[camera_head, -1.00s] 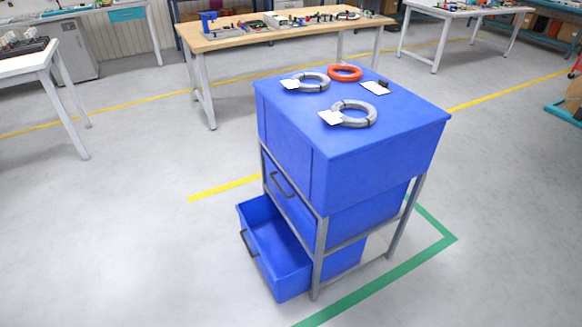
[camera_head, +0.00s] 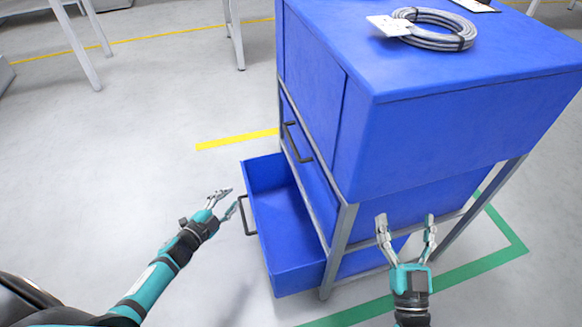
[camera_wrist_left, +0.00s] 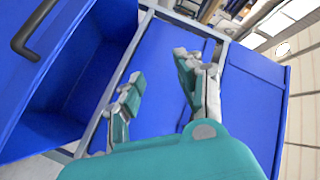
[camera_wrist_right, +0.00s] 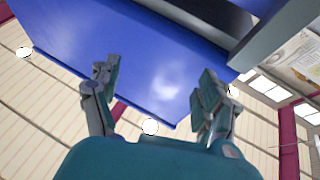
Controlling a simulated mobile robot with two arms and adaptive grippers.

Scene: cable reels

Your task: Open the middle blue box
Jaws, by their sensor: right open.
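The middle blue box (camera_head: 313,186) sits shut in the grey metal frame, under the blue top unit. Its dark handle (camera_head: 298,143) is on its left-facing front. The bottom blue box (camera_head: 285,235) is pulled out to the left and looks empty. My left gripper (camera_head: 233,200) is open and empty, left of the bottom box near its dark handle (camera_head: 247,216), apart from the middle handle. My right gripper (camera_head: 406,222) is open and empty in front of the frame's near side. In the right wrist view a blue surface (camera_wrist_right: 155,70) lies beyond the fingers.
A grey cable coil (camera_head: 435,28) with a white tag lies on the blue top. A frame post (camera_head: 338,250) stands between the pulled-out box and my right gripper. A green line (camera_head: 460,268) marks the floor at right.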

